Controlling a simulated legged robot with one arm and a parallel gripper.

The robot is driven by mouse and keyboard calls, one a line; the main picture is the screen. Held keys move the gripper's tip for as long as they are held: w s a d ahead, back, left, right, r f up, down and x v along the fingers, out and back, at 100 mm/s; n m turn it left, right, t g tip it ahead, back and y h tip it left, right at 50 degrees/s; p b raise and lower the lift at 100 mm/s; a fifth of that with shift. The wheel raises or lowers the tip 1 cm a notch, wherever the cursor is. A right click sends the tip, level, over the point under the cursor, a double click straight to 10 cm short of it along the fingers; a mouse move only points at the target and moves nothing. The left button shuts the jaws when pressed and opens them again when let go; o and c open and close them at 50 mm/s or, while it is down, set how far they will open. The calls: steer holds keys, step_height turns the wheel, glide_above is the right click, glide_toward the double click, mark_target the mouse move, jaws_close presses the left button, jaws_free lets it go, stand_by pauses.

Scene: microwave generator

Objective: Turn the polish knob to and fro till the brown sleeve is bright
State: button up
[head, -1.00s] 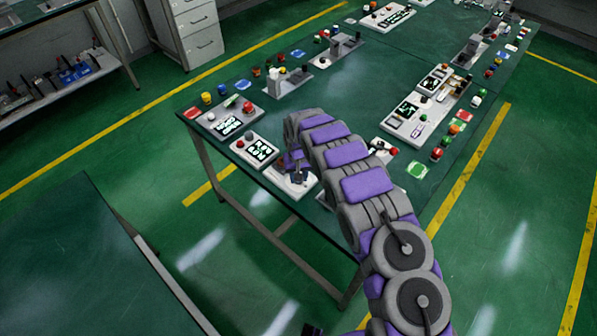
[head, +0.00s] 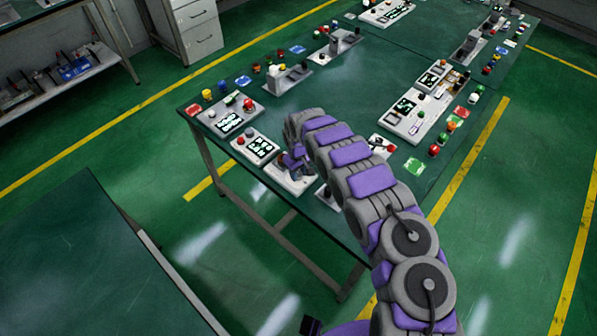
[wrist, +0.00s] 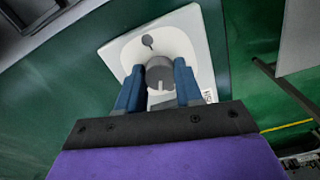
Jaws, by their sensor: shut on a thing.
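In the wrist view a round grey knob (wrist: 161,78) sits on a white panel (wrist: 118,46). My gripper (wrist: 158,88) is shut on this knob, with one blue finger at each side of it. A small dark round part shows on the panel beyond the knob. In the head view my gripper (head: 293,165) is at the white panel (head: 277,175) near the table's front edge, and my arm hides part of it. I cannot make out a brown sleeve for sure in either view.
The green table (head: 215,100) carries several panels with screens and buttons. A panel with a screen and red button (head: 255,146) stands just left of my gripper. Another bench (head: 85,245) is at the lower left. Yellow lines mark the green floor.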

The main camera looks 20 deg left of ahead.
steer(key=shift+a, duration=0.15)
steer(key=o, duration=1)
steer(key=shift+o, duration=0.2)
steer(key=shift+w+r, duration=0.1)
steer(key=shift+r, duration=0.5)
step_height(320, 180, up, 16)
steer(key=p, duration=0.1)
